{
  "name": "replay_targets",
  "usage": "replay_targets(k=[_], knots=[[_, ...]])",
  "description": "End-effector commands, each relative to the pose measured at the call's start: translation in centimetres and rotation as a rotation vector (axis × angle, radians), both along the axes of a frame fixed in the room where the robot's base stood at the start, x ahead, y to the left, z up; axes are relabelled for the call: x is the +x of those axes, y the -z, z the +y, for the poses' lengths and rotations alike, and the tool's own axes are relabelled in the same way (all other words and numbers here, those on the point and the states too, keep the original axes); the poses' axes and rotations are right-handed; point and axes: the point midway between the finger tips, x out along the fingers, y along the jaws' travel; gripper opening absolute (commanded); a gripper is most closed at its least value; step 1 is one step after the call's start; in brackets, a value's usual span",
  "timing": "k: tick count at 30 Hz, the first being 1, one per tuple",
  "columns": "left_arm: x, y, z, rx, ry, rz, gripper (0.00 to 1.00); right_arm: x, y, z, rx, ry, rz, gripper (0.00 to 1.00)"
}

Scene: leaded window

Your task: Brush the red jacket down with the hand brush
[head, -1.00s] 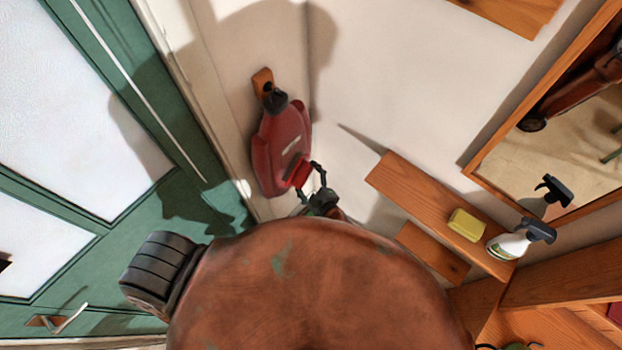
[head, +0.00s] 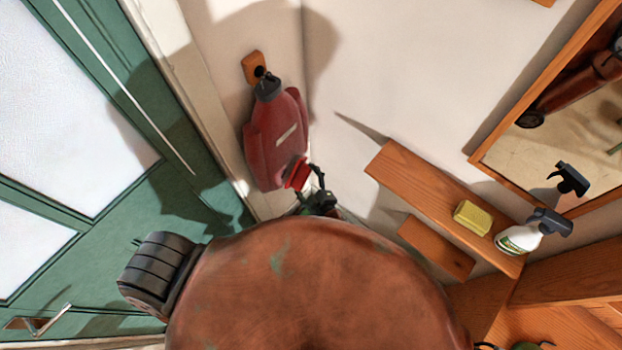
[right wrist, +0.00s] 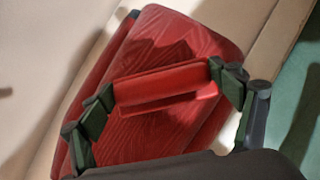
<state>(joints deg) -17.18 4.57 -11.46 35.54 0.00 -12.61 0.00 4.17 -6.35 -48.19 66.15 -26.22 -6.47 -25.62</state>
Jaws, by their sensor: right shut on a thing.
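The red jacket (head: 275,143) hangs on the wall from a wooden hook plate (head: 253,68), its dark collar at the top. It fills much of the right wrist view (right wrist: 160,45). My right gripper (head: 312,185) is at the jacket's lower right edge. It is shut on the red hand brush (head: 296,173), which lies across the jacket's front in the right wrist view (right wrist: 165,84). The brush's bristles are hidden, and I cannot tell whether it touches the cloth. My left gripper is not in view.
To the right, a wooden shelf (head: 410,185) holds a yellow sponge (head: 473,217) and a spray bottle (head: 520,238). A wood-framed mirror (head: 560,125) hangs above it. A green door (head: 190,215) with pale panes stands left of the jacket.

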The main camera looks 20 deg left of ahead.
Motion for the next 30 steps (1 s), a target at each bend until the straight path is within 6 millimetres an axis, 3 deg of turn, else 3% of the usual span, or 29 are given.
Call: replay_targets(k=[1, 13, 30], knots=[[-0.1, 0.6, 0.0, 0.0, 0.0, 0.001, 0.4, -0.3, -0.3, 1.4, 0.025, -0.001, 0.004, 0.61], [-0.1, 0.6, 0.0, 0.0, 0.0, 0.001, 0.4, -0.1, -0.3, 1.1, 0.027, -0.001, 0.002, 0.61], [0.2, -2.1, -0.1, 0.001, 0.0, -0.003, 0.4, -1.5, -0.1, -4.2, 0.023, 0.001, 0.003, 0.61]])
